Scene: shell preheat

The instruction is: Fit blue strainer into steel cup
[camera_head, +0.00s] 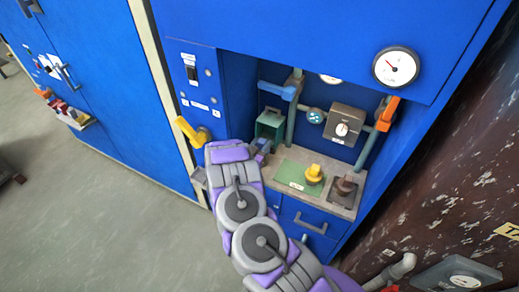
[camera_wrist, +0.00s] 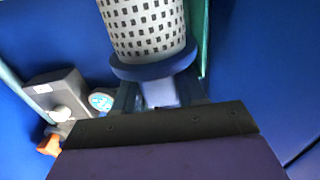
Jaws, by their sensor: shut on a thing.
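The strainer (camera_wrist: 145,25) is a white perforated cylinder with a blue collar, in the upper middle of the wrist view. My gripper (camera_wrist: 157,95) is shut on the strainer's blue end, just below the collar. The strainer's far end is cut off by the top of the picture. In the head view my gripper (camera_head: 262,152) is at the left end of the counter, by a green open-fronted box. The strainer cannot be made out clearly there. I cannot pick out a steel cup in either view.
The green box (camera_head: 270,122) stands at the recess's left. Pipes, a grey dial box (camera_head: 343,124) and an orange handle (camera_head: 388,113) are behind.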

